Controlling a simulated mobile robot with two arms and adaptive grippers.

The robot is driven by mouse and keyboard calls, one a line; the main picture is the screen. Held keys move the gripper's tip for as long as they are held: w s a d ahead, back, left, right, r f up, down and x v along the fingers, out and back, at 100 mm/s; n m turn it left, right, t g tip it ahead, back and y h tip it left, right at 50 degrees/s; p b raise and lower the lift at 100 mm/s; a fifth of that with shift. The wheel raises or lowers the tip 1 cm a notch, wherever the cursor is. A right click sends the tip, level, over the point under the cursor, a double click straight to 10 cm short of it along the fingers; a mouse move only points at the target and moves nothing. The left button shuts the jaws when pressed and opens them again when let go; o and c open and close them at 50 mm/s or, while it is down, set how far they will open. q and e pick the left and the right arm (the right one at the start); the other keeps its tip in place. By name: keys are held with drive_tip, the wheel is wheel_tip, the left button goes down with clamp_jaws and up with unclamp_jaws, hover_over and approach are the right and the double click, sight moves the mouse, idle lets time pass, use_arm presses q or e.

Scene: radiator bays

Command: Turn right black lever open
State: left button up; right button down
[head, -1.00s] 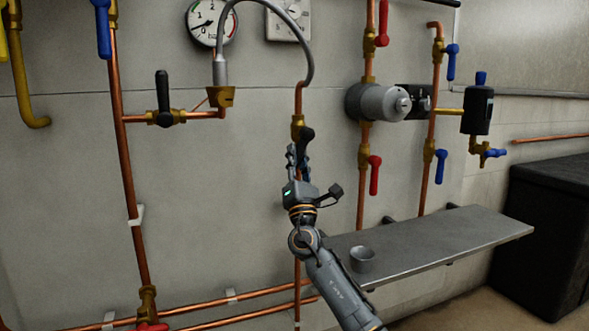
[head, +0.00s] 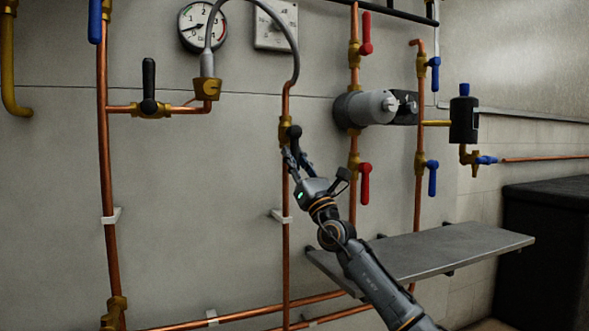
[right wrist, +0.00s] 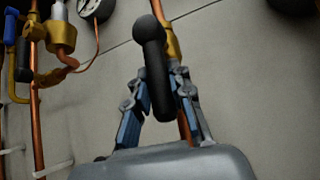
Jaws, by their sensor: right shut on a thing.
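The right black lever (head: 294,132) is on a brass valve (head: 285,130) in the copper pipe below the grey hose. My right gripper (head: 293,157) is at this lever, with its fingers just below the lever's visible end. In the right wrist view, the black lever (right wrist: 156,75) lies between the two blue-padded fingers, which are shut on it. The brass valve behind it is partly hidden. Another black lever (head: 148,85) stands upright on the left brass valve. My left gripper is not in view.
A gauge (head: 202,27) hangs above. Red levers (head: 365,183) and a grey cylinder (head: 372,108) are to the right. A grey shelf (head: 450,250) juts out below, partly behind my right arm. A black box (head: 550,235) stands at the far right.

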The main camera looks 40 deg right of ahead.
drive_tip(key=shift+d+r, duration=0.2)
drive_tip(key=c, duration=1.2)
unclamp_jaws()
drive_tip(key=shift+o, duration=0.2)
drive_tip(key=shift+a+f, duration=0.1)
drive_tip(key=shift+f, duration=0.1)
drive_tip(key=shift+s+f+y, duration=0.3)
drive_tip(key=shift+f, duration=0.15)
drive_tip(key=v, duration=1)
drive_tip(key=shift+s+f, duration=0.15)
drive_tip(key=shift+s, duration=0.25)
